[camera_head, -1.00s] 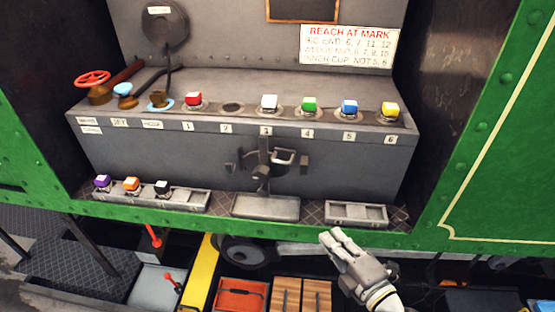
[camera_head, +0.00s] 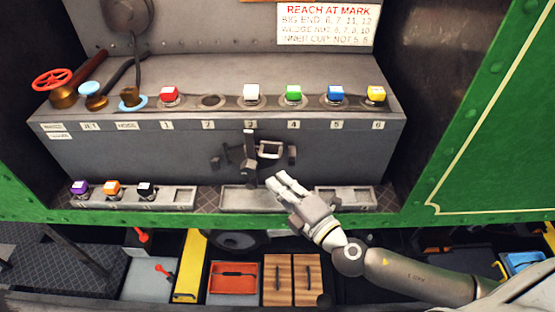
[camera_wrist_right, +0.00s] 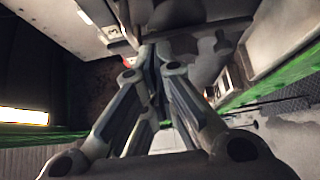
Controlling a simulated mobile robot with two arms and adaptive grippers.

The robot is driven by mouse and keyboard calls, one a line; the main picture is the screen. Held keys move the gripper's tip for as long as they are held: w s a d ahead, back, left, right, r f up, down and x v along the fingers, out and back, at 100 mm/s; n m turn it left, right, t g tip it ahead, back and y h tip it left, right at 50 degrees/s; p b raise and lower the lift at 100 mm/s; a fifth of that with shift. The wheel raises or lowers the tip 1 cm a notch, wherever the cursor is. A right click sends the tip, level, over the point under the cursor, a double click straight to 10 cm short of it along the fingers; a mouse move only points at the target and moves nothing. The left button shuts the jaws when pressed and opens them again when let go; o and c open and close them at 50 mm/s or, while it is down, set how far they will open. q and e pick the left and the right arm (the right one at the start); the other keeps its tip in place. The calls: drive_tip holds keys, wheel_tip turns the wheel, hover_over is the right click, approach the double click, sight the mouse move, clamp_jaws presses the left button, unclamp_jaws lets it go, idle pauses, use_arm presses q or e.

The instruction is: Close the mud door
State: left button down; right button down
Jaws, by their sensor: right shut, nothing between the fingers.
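The mud door (camera_head: 250,157) looks like a dark upright metal piece with side lugs on the front face of the grey box, below label 3. Whether the door is open or closed is hard to make out. My right gripper (camera_head: 279,183) is shut and empty, just below and right of the door fittings and in front of the tray under them. I cannot tell if it touches anything. In the right wrist view its fingers (camera_wrist_right: 150,55) come together near grey metal parts. My left gripper is not in view.
Coloured knobs, among them a white one (camera_head: 251,93), line the box top. A grey tray (camera_head: 240,199) lies under the door. The green frame edge (camera_head: 330,228) runs in front. Below are a red drawer tray (camera_head: 232,279) and a yellow step (camera_head: 189,265).

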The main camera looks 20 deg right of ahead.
sight(252, 161)
drive_tip(key=w, duration=0.2)
drive_tip(key=w+d+p, duration=0.1)
drive_tip(key=w, duration=0.2)
drive_tip(key=shift+w+d+p, duration=0.1)
drive_tip(key=shift+w+p, duration=0.2)
drive_tip(key=shift+w+d+b, duration=0.45)
drive_tip(key=shift+w+b, duration=0.05)
drive_tip(key=shift+b, duration=0.1)
